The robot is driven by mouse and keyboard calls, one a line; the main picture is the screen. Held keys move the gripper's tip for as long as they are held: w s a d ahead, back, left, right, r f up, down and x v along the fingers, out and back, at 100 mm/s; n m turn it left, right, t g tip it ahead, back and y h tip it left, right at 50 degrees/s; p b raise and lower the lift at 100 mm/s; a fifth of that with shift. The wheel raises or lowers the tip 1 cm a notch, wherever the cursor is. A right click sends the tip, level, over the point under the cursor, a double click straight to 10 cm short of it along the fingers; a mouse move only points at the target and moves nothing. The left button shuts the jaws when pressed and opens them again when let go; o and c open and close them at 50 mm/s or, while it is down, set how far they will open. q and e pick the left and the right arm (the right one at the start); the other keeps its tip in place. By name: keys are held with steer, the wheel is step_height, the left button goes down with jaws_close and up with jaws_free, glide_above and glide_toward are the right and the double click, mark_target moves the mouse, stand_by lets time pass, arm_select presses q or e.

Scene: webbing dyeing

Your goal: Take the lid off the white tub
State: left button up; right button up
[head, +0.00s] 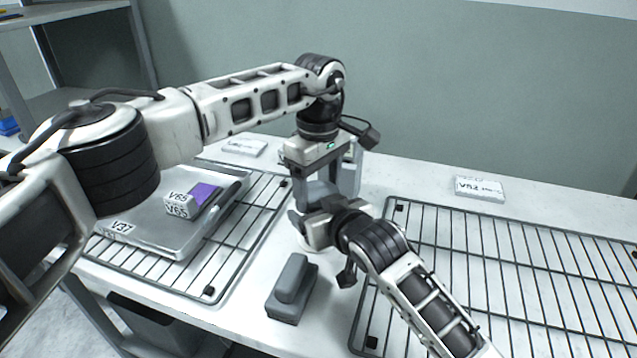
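My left gripper (325,190) points down over the middle of the table, its fingers wide apart. A grey shape (319,192) shows between and behind its fingers; I cannot tell whether it is the lid. My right gripper (303,222) reaches in from the front right, just below the left one, and its fingers are largely hidden. A small part of a pale rounded thing (308,245), perhaps the white tub, shows under the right gripper. Most of it is covered by the grippers, so I cannot make out the lid or any contact.
A grey block with a raised grip (289,292) stands at the table's front. A metal tray (150,236) with a purple-topped box (184,206) sits on the left wire rack (246,240). A right wire rack (500,275) is empty. White labelled slabs (480,188) (244,147) lie behind.

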arm_select(q)
steer(key=shift+c, duration=0.7)
steer(key=n, duration=0.3)
steer(key=o, duration=1.1)
